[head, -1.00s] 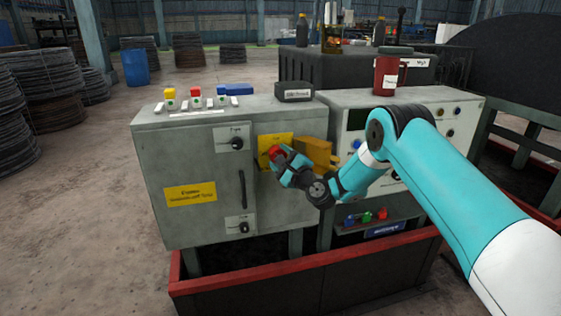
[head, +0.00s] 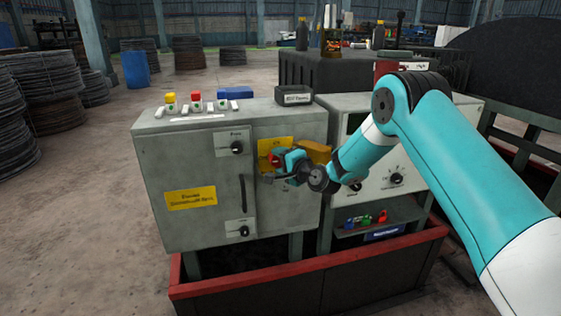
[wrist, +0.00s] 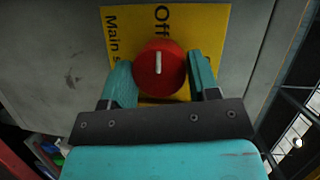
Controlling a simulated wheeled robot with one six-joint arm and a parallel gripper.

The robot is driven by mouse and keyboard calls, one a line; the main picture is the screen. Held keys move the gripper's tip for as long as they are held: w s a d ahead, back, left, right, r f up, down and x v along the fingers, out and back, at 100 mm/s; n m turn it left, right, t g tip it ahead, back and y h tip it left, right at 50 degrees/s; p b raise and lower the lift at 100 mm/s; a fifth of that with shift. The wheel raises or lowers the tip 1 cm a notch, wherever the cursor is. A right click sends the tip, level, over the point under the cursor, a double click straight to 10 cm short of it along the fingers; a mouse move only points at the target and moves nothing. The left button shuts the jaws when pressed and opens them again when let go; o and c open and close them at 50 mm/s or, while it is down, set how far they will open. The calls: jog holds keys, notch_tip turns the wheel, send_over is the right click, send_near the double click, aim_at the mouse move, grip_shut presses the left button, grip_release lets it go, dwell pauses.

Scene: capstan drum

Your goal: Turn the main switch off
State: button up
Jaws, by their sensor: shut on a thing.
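The main switch is a red round knob (wrist: 159,69) on a yellow plate (wrist: 125,30) that reads "Main S..." and "Off"; the rest of the lettering is hidden. The knob's white mark points up in the wrist view, towards "Off". My gripper (wrist: 161,78) is shut on the knob, with one teal finger on each side. In the head view, my gripper (head: 280,163) is at the yellow plate (head: 266,145) on the right door of the grey cabinet (head: 165,150), and covers much of the knob.
Left of the gripper are a door handle (head: 242,194) and black knobs, one above (head: 237,147) and one below (head: 244,231). A yellow box (head: 317,152) juts out close right of the gripper. A red-rimmed trough (head: 310,265) runs below.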

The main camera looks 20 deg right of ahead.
jog(key=shift+n, duration=0.3)
dwell(0.4)
jog(key=o, duration=0.9)
jog(key=b+v, duration=0.5)
jog(key=v, duration=1.2)
jog(key=shift+s+b, duration=0.25)
jog(key=shift+b, duration=0.05)
jog(key=shift+a+r, duration=0.1)
